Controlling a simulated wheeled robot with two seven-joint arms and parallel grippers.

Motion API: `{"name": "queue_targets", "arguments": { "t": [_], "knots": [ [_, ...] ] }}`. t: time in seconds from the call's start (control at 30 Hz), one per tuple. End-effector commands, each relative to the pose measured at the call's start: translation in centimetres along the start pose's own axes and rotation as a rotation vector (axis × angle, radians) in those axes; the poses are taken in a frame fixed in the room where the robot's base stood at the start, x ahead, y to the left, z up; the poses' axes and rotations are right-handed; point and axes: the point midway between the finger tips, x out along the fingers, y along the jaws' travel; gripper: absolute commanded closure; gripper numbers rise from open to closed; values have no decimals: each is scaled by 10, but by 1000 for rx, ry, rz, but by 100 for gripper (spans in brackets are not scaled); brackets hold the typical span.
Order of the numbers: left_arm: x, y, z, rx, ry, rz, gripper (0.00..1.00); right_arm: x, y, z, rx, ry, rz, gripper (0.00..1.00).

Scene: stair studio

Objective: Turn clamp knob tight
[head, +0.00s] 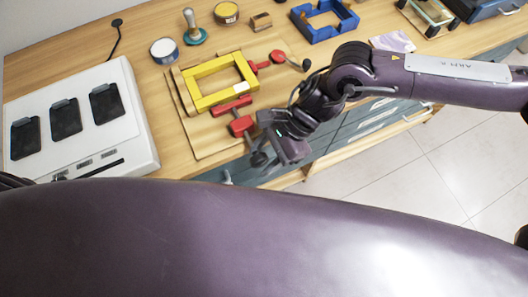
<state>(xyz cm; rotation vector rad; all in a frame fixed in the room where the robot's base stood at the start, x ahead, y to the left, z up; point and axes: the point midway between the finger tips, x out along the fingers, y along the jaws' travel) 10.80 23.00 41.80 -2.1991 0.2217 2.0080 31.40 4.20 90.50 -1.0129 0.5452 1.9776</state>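A yellow rectangular frame (199,88) lies on a wooden board (205,146) on the bench. The lower clamp (239,126) reaches toward the bench's front edge. My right gripper (276,153) is at the outer end of the lower clamp, pointing down at the bench edge. A dark round piece (258,159) shows beside its fingers, perhaps that clamp's knob. The gripper hides the contact and its finger gap. My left gripper is not in view.
A white charging unit (136,116) with dark pads stands at left. A stamp (193,32), round tins (164,50), a small wooden block (261,21) and a blue frame (322,18) are at the back. Drawers (350,133) lie below the bench's front edge.

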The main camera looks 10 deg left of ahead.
Motion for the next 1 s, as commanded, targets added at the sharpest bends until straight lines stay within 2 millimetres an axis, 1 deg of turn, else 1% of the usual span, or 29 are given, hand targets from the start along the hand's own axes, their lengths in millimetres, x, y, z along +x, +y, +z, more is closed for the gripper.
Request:
{"name": "queue_targets", "arguments": {
  "t": [0.17,0.27,0.37,0.6,0.7,0.83,1.0],
  "knots": [
    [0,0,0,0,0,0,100,-1,-1,0,-1,0,-3,56],
    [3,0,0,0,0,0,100,-6,-2,-1,-1,1,-5,56],
    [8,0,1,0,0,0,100,-20,-3,-2,-2,1,-8,56],
    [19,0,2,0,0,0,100,-60,-2,-2,0,1,-5,56],
    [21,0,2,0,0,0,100,-71,-1,-1,-1,1,-3,56],
    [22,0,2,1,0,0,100,-78,0,0,0,-1,-1,56],
    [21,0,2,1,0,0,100,-78,0,0,0,0,-1,56]
  ]
}}
